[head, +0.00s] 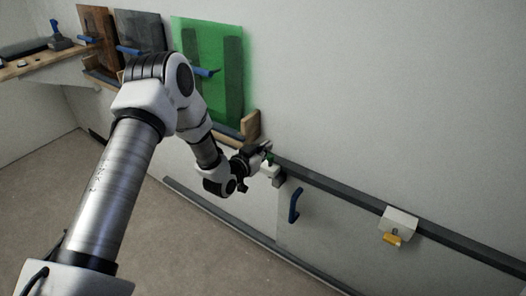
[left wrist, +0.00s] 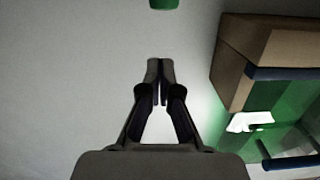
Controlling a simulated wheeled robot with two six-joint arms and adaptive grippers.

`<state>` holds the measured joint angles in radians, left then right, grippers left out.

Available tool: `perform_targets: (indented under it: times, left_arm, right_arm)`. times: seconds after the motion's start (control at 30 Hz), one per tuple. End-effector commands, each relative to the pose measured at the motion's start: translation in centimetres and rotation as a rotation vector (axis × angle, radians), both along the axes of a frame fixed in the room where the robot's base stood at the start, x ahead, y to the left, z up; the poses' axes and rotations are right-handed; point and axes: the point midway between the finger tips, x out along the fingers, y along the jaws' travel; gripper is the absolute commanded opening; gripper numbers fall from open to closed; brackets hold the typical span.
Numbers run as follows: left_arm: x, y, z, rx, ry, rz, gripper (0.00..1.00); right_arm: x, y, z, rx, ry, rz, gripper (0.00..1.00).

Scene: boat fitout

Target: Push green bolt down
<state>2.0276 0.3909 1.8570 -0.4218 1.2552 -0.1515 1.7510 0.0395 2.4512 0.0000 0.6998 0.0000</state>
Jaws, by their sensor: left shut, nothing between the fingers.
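The green bolt (head: 270,158) is small in the head view, at a white block (head: 269,172) on the wall by the end of a dark rail. In the left wrist view a green piece, probably the bolt (left wrist: 164,4), shows at the top edge, cut off by the frame. My left gripper (head: 266,147) is right beside the bolt in the head view. In the left wrist view its fingers (left wrist: 160,66) are together with nothing between them, apart from the green piece. The gripper hides part of the bolt area. My right gripper is in neither view.
A green panel (head: 213,50) stands in a wooden rack (head: 252,126) close above the gripper. A dark rail (head: 345,193) runs right along the wall. Below it are a blue handle (head: 294,205) and a white block (head: 399,221) with a yellow piece (head: 393,239).

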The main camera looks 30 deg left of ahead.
Motion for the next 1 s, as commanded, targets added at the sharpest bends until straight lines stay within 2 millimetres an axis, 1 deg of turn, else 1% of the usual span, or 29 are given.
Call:
perform_targets:
  times: [0.03, 0.2, 0.3, 0.4, 0.53, 1.0]
  left_arm:
    - [-1.7, 0.3, -0.3, -0.009, 0.01, 0.006, 0.0]
    - [-5.8, 0.6, 0.2, -0.009, 0.009, 0.006, 0.0]
    - [-7.7, 0.7, 0.5, -0.009, 0.008, 0.005, 0.0]
    - [-8.9, 0.8, 0.7, -0.006, 0.006, 0.003, 0.0]
    - [-9.5, 0.8, 0.7, -0.005, 0.005, 0.003, 0.0]
    - [-9.5, 0.8, 0.8, -0.003, 0.006, 0.002, 0.0]
  right_arm:
    - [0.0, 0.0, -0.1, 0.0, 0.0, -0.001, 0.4]
    - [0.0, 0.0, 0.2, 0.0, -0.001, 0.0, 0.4]
    - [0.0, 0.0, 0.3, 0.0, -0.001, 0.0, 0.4]
    - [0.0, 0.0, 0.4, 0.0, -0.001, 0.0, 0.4]
    - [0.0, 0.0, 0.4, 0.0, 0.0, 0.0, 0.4]
    - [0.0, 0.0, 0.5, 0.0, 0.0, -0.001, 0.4]
